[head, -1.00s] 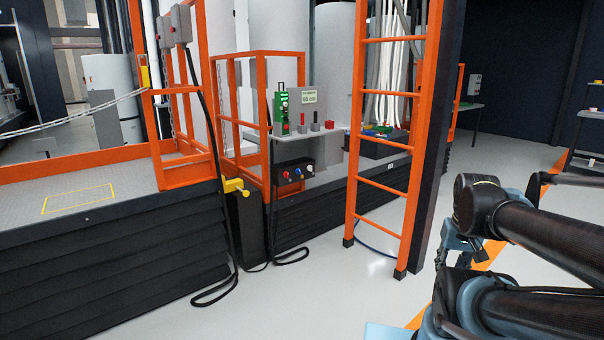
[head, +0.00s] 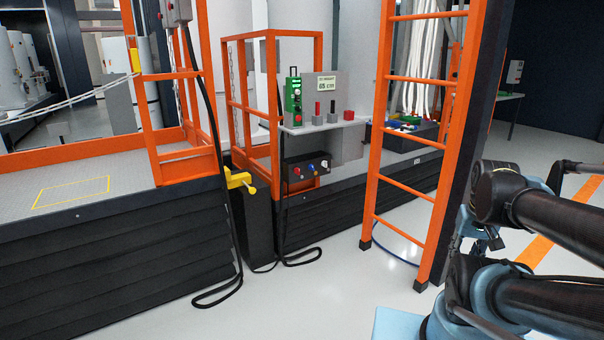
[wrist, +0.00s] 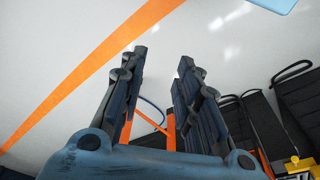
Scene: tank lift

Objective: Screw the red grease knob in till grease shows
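A black box (head: 308,168) on the front of the lift carries a red knob (head: 297,171), a blue knob (head: 310,168) and a white knob (head: 324,164). A red block-shaped knob (head: 348,115) also sits on the grey shelf above. I cannot tell from the pictures which red one is the grease knob, and no grease can be made out. In the wrist view my gripper (wrist: 160,62) has its two fingers well apart with nothing between them. It points at the floor and is far from the knobs.
An orange ladder (head: 408,135) stands between my arm and the shelf (head: 325,126). Black cables loop onto the floor in front. A green control unit (head: 293,95) stands on the shelf. The pale floor (head: 330,290) ahead is mostly clear.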

